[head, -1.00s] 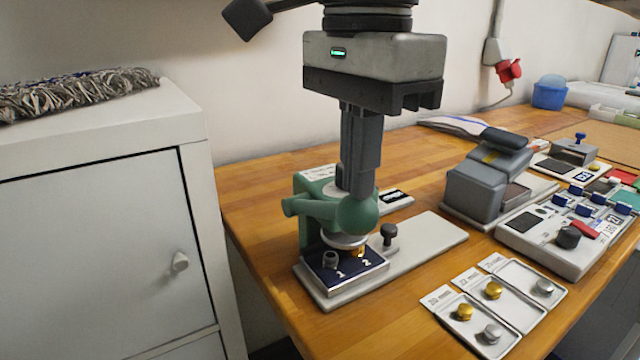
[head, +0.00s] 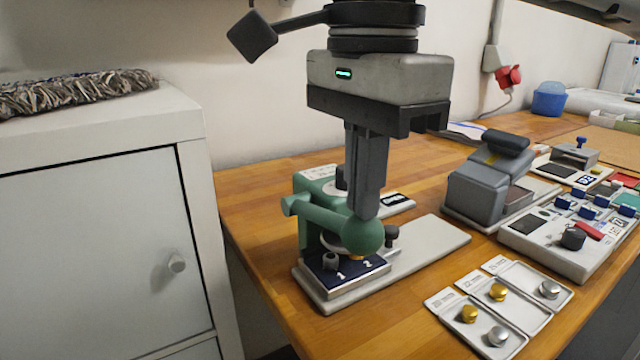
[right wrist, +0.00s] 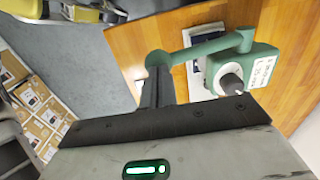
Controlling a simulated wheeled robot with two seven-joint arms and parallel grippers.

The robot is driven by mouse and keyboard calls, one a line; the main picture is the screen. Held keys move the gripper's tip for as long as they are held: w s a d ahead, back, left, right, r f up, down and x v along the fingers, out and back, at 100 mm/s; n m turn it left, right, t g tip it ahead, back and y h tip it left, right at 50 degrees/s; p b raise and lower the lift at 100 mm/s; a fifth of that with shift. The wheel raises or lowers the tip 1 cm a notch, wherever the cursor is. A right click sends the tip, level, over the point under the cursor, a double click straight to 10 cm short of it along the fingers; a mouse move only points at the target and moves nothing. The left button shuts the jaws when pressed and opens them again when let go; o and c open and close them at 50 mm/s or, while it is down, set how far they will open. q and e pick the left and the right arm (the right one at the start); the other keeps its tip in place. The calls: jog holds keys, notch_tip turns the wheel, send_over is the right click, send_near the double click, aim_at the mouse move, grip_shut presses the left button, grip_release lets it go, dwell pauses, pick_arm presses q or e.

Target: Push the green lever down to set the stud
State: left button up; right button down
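The green lever (head: 320,216) belongs to a green bench press (head: 316,180) on a pale base plate. Its round end knob (head: 363,236) hangs low over the navy die block (head: 345,273) marked 1 and 2. A gold piece (head: 356,257) shows under the press head, mostly hidden by the knob. My right gripper (head: 366,215) is shut and points down, its fingertips on or just against the top of the knob. In the right wrist view the lever (right wrist: 212,47) runs to the fingertips (right wrist: 155,60), which cover its end. My left gripper is not in view.
Trays (head: 505,310) with gold and silver studs lie right of the press. A grey device (head: 488,180) and a control box (head: 570,235) stand further right. A white cabinet (head: 100,240) with a shaggy mop head (head: 75,92) on top stands at left.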

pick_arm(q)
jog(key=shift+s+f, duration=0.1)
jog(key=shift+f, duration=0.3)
pick_arm(e)
jog(key=shift+f, duration=0.35)
pick_arm(q)
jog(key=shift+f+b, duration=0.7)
jog(key=shift+b, duration=0.1)
pick_arm(e)
jog(key=shift+s+d+f, duration=0.1)
jog(key=shift+s+f, duration=0.05)
jog(key=shift+f, duration=0.8)
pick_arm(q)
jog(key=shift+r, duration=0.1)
